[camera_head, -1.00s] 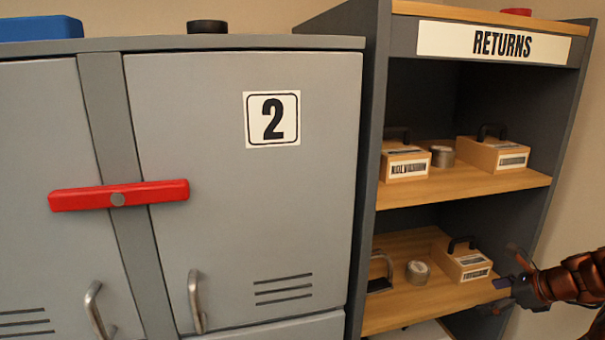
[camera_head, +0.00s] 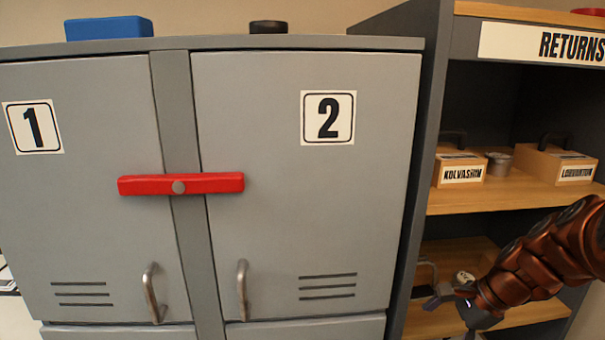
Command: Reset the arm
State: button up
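My gripper (camera_head: 452,300) is at the lower right, at the end of my copper-coloured arm, in front of the lower part of the returns shelf. Its fingers are small and partly seen side-on, so I cannot tell whether they are open or shut. I see no object clearly held in it. My arm hides part of the lower shelf and whatever stands behind it.
A grey locker (camera_head: 290,220) with doors 1 and 2 fills the left and middle. A red bar (camera_head: 215,183) lies level across both doors. The returns shelf (camera_head: 490,202) holds labelled wooden boxes (camera_head: 461,172). A blue box (camera_head: 108,27) sits on the locker.

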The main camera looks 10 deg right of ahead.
jog(key=s+a+n+g+h, duration=0.1)
jog(key=s+a+n+g, duration=0.2)
jog(key=s+a+n, duration=0.7)
jog(key=s+a+f+n+g+h, duration=0.1)
jog(key=s+a+n+h, duration=0.1)
jog(key=s+n, duration=0.2)
jog(key=s+a+f+n+g+h, duration=0.1)
jog(key=s+n+h, duration=0.1)
jog(key=s, duration=0.6)
jog(key=shift+s+a+n, duration=0.15)
jog(key=shift+a+n, duration=0.2)
jog(key=shift+n, duration=0.55)
